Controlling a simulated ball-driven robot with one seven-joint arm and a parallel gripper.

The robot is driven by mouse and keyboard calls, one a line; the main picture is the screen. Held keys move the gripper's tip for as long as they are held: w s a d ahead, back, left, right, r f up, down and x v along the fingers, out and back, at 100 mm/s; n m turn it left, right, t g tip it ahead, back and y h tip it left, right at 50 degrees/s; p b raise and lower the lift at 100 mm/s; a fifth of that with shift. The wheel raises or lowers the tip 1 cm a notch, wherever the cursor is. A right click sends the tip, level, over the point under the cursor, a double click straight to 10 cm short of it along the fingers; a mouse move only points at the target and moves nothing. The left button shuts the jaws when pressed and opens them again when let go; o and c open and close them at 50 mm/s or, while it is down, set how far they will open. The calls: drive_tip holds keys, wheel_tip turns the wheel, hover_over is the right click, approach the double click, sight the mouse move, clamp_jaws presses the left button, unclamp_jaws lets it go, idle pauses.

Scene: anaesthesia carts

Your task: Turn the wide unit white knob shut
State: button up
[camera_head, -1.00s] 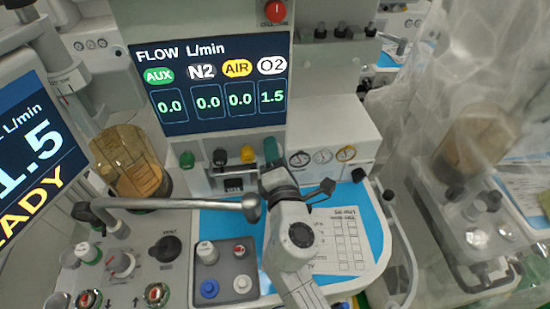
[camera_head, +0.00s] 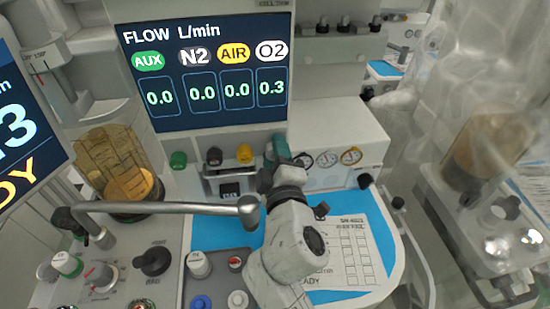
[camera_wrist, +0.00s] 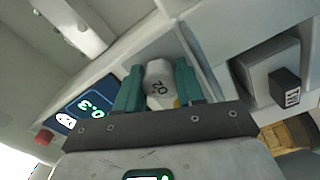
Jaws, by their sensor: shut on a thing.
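The white knob (camera_wrist: 158,75), marked O2, sits between the two teal fingers of my gripper (camera_wrist: 159,90) in the wrist view. My gripper is shut on it, with a finger on each side. In the head view my gripper (camera_head: 278,150) reaches the right end of the knob row under the flow display (camera_head: 205,112), and it hides the white knob there. The display reads O2 0.3, with AUX, N2 and AIR at 0.0.
The green knob (camera_head: 178,160), black knob (camera_head: 214,156) and yellow knob (camera_head: 245,153) are left of my gripper. A metal bar (camera_head: 165,207) crosses left of my arm. A paper sheet (camera_head: 352,250) lies on the blue worktop. Several gauges (camera_head: 327,158) are at right.

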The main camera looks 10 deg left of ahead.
drive_tip(key=shift+w+d+f+m, duration=0.1)
drive_tip(key=shift+d+f+m, duration=0.1)
drive_tip(key=shift+m, duration=0.3)
drive_tip(key=o, duration=0.9)
drive_tip(key=shift+o, duration=0.7)
drive_tip(key=shift+a+f, duration=0.1)
drive_tip(key=shift+a, duration=0.15)
